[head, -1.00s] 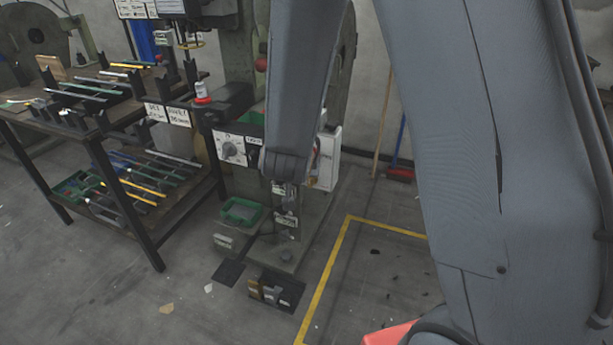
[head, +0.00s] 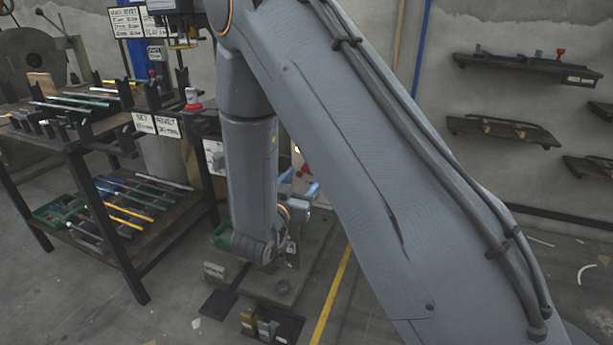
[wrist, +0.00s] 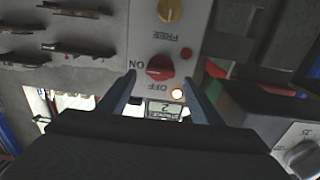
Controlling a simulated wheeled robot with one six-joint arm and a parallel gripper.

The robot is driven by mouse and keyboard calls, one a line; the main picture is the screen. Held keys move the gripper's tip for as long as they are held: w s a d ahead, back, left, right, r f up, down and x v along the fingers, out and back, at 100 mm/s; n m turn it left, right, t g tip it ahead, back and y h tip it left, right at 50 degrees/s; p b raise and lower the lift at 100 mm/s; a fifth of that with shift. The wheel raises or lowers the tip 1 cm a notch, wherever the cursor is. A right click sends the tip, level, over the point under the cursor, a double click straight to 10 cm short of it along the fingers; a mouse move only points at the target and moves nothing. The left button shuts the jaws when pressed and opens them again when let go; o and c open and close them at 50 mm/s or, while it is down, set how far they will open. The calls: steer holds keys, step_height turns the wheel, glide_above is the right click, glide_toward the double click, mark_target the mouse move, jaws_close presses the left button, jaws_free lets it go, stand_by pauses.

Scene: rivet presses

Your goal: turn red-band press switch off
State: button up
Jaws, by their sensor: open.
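In the wrist view a pale switch panel (wrist: 146,40) fills the upper middle, its lettering upside down. A red rotary switch (wrist: 160,67) sits on it between the words ON and OFF; its grip seems to lie toward ON. In the head view my gripper (head: 303,190) is partly hidden behind my arm, low beside the press.
A yellow knob (wrist: 170,10) is higher on the same panel. A second panel with a grey knob (wrist: 301,155) is at the lower right. In the head view a workbench (head: 75,146) with rods stands left, and wall shelves (head: 505,130) are at right.

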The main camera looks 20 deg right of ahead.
steer(key=shift+x, duration=1.35)
steer(key=c, duration=1.1)
steer(key=shift+o, duration=0.2)
